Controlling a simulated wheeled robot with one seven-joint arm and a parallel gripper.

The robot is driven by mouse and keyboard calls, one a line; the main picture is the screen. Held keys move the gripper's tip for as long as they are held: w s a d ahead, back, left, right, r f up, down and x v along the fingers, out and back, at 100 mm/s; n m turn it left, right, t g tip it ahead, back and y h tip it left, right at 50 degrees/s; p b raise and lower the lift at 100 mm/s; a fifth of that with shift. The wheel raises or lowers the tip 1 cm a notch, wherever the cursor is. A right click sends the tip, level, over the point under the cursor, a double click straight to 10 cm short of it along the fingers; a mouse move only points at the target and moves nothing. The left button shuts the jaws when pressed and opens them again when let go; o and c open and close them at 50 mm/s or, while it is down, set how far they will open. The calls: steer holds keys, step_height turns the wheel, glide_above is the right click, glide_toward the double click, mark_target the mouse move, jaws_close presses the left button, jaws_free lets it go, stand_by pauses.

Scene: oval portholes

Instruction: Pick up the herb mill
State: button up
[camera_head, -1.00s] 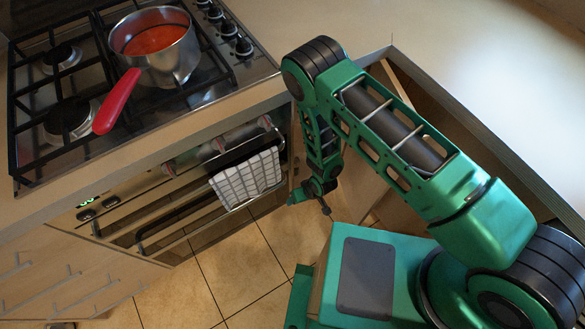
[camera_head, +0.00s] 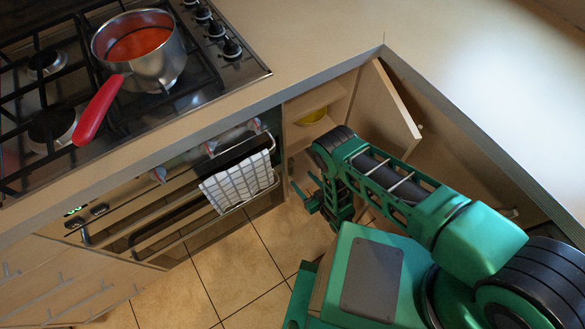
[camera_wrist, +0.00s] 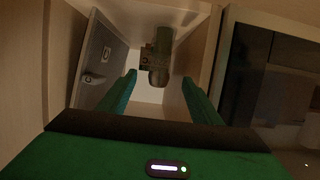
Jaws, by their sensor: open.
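In the wrist view, a dark brownish upright object (camera_wrist: 160,58) with a rounded end stands inside a narrow pale compartment. It looks like the herb mill, but the picture is too dim to be sure. My gripper (camera_wrist: 160,98) is open, with its two teal fingers apart and nothing between them. The object is beyond the fingertips, roughly centred between them, and looks untouched. In the head view my gripper (camera_head: 311,195) is low, in front of the open cabinet (camera_head: 318,97). I cannot make out the mill in that view.
A yellow item (camera_head: 312,115) is on a cabinet shelf. The oven with a checked towel (camera_head: 238,183) is to the left. A red-handled pot (camera_head: 150,62) stands on the hob above.

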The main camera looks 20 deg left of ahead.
mark_target(292, 168)
steer(key=x, duration=1)
steer(key=shift+w+a, duration=0.15)
steer(key=shift+a, duration=0.1)
steer(key=c, duration=1.2)
steer(key=shift+c, duration=0.2)
steer(key=shift+r, duration=0.15)
